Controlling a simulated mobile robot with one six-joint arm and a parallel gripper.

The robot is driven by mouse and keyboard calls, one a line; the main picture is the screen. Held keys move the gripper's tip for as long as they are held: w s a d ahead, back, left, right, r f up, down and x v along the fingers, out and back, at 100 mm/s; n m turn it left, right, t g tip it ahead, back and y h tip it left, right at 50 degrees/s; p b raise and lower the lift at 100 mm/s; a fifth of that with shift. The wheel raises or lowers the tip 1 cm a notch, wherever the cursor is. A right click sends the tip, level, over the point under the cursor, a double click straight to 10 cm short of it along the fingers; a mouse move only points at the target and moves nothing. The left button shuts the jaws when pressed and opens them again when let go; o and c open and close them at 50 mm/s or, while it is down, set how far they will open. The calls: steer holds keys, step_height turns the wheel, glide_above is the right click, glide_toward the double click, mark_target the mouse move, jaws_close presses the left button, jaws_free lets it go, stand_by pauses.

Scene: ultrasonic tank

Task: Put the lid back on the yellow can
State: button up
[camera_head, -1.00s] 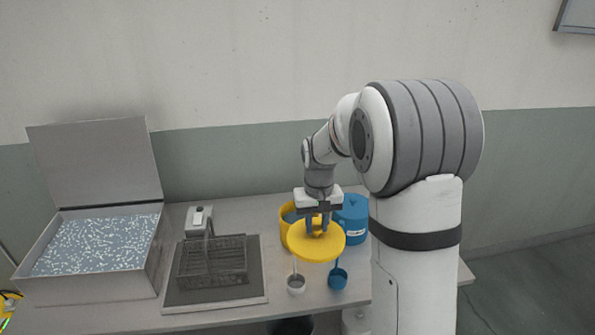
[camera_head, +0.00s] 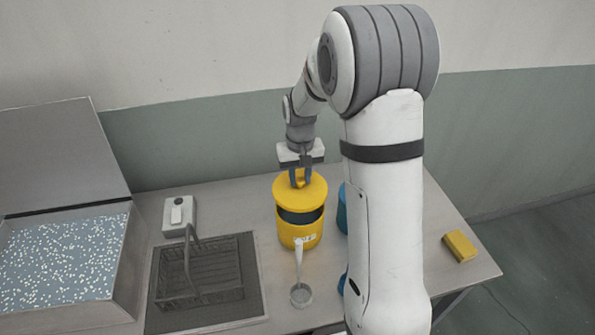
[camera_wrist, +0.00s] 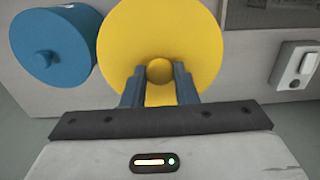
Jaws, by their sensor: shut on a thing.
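The yellow can (camera_head: 299,234) stands on the table, with its dark opening showing at the front below the lid. My gripper (camera_head: 300,181) is shut on the knob of the round yellow lid (camera_head: 313,192). The lid is over the can, with a gap at the front; whether its back edge touches the rim cannot be told. In the wrist view my gripper's fingers (camera_wrist: 159,75) are on both sides of the knob, and the lid (camera_wrist: 160,30) hides the can.
A blue can (camera_wrist: 50,45) stands beside the yellow one, mostly behind my arm in the head view. A metal scoop (camera_head: 300,295) lies in front. A wire basket (camera_head: 200,275), a white device (camera_head: 179,214) and an open tank (camera_head: 60,260) are left. A yellow block (camera_head: 460,246) is right.

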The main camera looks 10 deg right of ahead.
mark_target(300, 187)
steer(key=shift+w+f, duration=0.15)
steer(key=shift+f, duration=0.55)
steer(key=shift+f+b, duration=2.1)
steer(key=shift+f, duration=0.75)
steer(key=shift+f+b, duration=0.1)
steer(key=shift+b, duration=0.4)
steer(key=o, duration=1.5)
steer(key=shift+o, duration=0.2)
